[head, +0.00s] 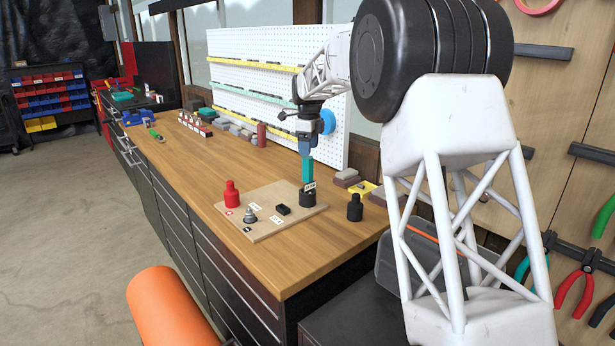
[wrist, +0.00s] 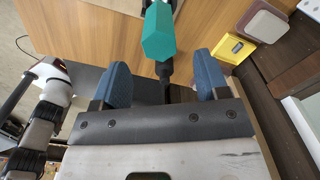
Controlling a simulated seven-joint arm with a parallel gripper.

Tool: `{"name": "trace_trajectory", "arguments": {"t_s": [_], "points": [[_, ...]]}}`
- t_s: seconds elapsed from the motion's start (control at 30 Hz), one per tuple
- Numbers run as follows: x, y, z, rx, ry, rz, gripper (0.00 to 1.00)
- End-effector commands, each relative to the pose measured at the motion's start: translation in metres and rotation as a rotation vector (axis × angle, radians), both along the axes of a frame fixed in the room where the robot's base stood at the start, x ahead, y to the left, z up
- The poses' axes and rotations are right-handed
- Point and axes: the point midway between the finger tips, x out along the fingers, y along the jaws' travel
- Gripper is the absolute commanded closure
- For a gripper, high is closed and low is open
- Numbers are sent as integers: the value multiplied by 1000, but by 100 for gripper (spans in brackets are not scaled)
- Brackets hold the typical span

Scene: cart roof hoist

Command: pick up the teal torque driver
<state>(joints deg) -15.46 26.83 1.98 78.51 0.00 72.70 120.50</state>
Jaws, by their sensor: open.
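The teal torque driver (head: 308,172) stands upright in a black round holder (head: 307,200) at the back right of a wooden board. My gripper (head: 305,150) is just above the driver's top, pointing down, open and empty. In the wrist view the teal six-sided handle (wrist: 160,32) shows just ahead of the gap between my two blue fingers (wrist: 162,70). A dark narrow part below the handle shows in the gap. There is clear space to each finger, and I see no contact.
The wooden board (head: 262,230) also bears a red bottle-shaped piece (head: 232,194), a grey knobbed piece (head: 249,215) and a black block (head: 284,209). A black piece (head: 355,208) stands right of the board. A yellow box (head: 361,189) and white pegboard (head: 270,90) are behind.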

Motion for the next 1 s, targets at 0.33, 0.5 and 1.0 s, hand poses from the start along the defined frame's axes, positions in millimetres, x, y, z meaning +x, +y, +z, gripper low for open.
{"name": "trace_trajectory", "arguments": {"t_s": [0.33,0.5,1.0], "points": [[0,0,-18,0,0,1,32],[0,0,-26,0,0,1,32],[0,-1,-38,0,0,1,32]]}}
